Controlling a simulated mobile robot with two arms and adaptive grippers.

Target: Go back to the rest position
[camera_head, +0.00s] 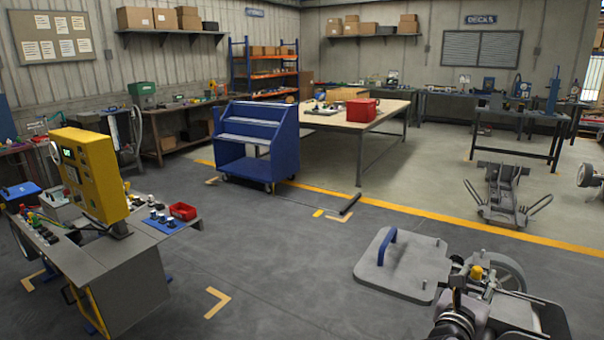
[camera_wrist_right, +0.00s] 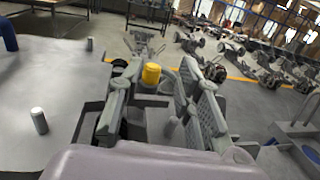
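My right gripper (camera_head: 466,306) shows at the bottom right of the head view, close to a grey chassis part with a yellow cap (camera_head: 477,272). In the right wrist view the two fingers of this gripper (camera_wrist_right: 158,66) stand apart with nothing held between them. The yellow cap (camera_wrist_right: 152,73) shows between and beyond the fingers; whether a finger touches the part under it I cannot tell. My left gripper is in neither view.
A grey plate with a blue handle (camera_head: 386,248) lies left of the right gripper. A wheel (camera_head: 508,275) is close behind it. A console bench (camera_head: 125,262) stands at left, a blue cart (camera_head: 252,170) and a worktable (camera_head: 372,112) farther back.

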